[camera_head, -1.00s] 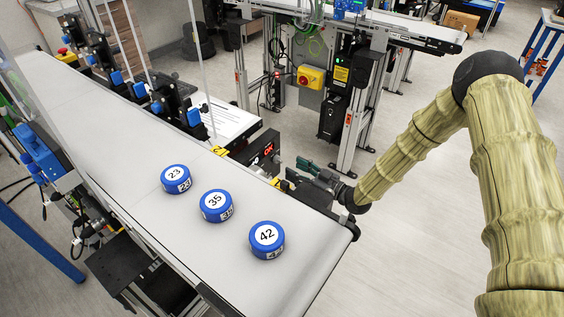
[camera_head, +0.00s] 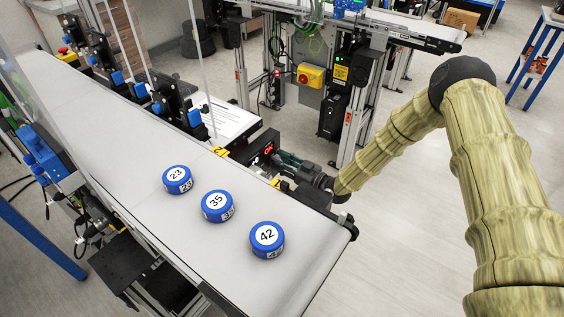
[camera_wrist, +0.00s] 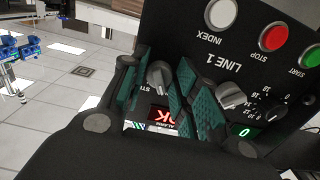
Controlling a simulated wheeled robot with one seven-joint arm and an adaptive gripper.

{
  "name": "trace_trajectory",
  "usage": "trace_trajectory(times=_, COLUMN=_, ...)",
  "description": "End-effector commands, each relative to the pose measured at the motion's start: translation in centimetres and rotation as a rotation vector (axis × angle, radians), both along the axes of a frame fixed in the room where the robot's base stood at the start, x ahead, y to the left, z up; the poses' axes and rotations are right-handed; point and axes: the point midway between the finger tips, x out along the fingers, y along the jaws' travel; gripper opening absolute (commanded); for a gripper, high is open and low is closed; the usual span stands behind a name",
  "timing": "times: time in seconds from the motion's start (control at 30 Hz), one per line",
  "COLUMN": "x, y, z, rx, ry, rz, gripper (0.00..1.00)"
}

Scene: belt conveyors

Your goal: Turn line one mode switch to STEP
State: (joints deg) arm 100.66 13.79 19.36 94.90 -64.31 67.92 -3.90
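The line one control panel (camera_wrist: 186,35) fills the upper right of the wrist view, upside down and lettered LINE 1. A grey mode switch knob (camera_wrist: 158,75) stands between the green-padded fingers of my gripper (camera_wrist: 162,64). Part of a label starting "ST" shows beside the knob, partly hidden by a finger. Gaps show between knob and fingers, so the gripper is open around it; I cannot tell whether a finger touches. In the head view my gripper (camera_head: 283,160) is at the small black control box (camera_head: 259,146), and its fingers hide the switch.
The panel also has a white INDEX button (camera_wrist: 221,14), red STOP button (camera_wrist: 273,36), green START button (camera_wrist: 311,57) and a numbered dial (camera_wrist: 230,95) close to the right fingers. Blue pucks, including 42 (camera_head: 267,236), sit on the white belt (camera_head: 130,140).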

Motion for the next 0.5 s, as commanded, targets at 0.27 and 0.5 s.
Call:
trace_trajectory(times=0.27, x=0.0, y=-0.02, z=-0.01, rx=0.001, ry=0.002, rz=0.0, gripper=0.01)
trace_trajectory(times=0.5, x=0.02, y=-0.04, z=-0.13, rx=0.033, ry=0.043, rz=0.0, gripper=0.01)
